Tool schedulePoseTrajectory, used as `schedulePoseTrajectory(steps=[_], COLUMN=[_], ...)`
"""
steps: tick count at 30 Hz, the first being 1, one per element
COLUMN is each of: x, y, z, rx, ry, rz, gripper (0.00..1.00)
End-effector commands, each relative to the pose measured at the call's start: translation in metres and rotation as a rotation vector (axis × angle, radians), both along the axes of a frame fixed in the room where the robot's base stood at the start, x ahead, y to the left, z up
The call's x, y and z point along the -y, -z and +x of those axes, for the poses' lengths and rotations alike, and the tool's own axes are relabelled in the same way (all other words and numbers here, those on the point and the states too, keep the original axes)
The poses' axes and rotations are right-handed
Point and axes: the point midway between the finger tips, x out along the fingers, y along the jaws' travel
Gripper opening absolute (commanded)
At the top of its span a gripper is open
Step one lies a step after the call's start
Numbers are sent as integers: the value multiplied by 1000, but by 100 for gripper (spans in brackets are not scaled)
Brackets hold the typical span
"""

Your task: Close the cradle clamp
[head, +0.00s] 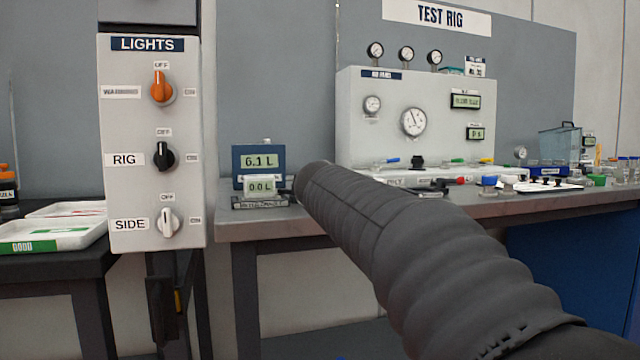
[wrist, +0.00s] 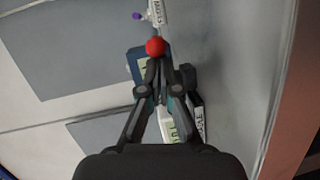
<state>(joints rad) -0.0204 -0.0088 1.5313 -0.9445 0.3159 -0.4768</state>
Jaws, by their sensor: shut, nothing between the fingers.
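My gripper (wrist: 160,62) is shut and empty in the wrist view. A red ball-shaped knob (wrist: 155,46) shows right at its fingertips; I cannot tell whether they touch. It may belong to the cradle clamp, but the clamp's body and position are not clear. Behind the fingers are a blue display box (wrist: 136,62) and a smaller white display unit (wrist: 180,128). In the head view the blue box (head: 236,160) reads 6.1 L and the white unit (head: 250,187) reads 0.0 L, at the bench's left end. My arm hides the gripper there.
The bench (head: 285,224) runs right, with the test rig panel (head: 440,110) behind and small parts on it. A lights switch panel (head: 150,200) stands left. A white tray with green (head: 80,238) lies on the left table. A purple-capped item (wrist: 137,16) shows at the wrist view's top.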

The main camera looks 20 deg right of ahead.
Motion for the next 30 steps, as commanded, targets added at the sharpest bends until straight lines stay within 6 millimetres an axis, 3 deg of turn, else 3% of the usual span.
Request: schedulePoseTrajectory(steps=[30], x=[26], y=[0], z=[39], rx=[-1], ry=[-13], rz=[1], gripper=[0])
